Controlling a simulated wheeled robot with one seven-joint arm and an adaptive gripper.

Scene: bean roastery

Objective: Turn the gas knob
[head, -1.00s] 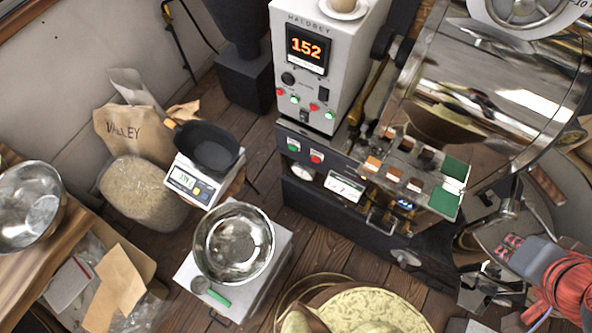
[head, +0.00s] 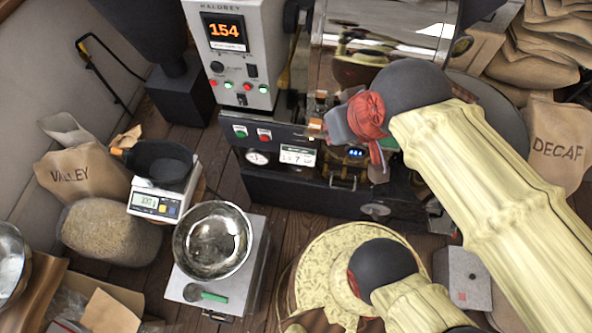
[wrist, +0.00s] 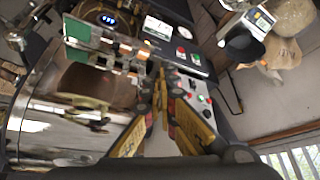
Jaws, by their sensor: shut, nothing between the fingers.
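No knob in view is marked as gas. A black round knob (head: 217,67) sits on the grey control box under the orange display. A silver round fitting (head: 375,210) is low on the roaster's dark front; I cannot tell if it turns. My gripper (wrist: 165,78) is shut and empty in the wrist view, its yellow-and-black fingers meeting near the sample tray and dark panel. In the head view my arm reaches in from the right and ends in front of the roaster, hiding part of it. The fingertips touch no knob that I can make out.
The tray of bean samples (wrist: 100,47) lies close ahead of the fingers. The steel drum (head: 385,35) stands behind my arm. A steel bowl (head: 212,242) and a scale (head: 160,200) stand at left. Sacks are stacked at right.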

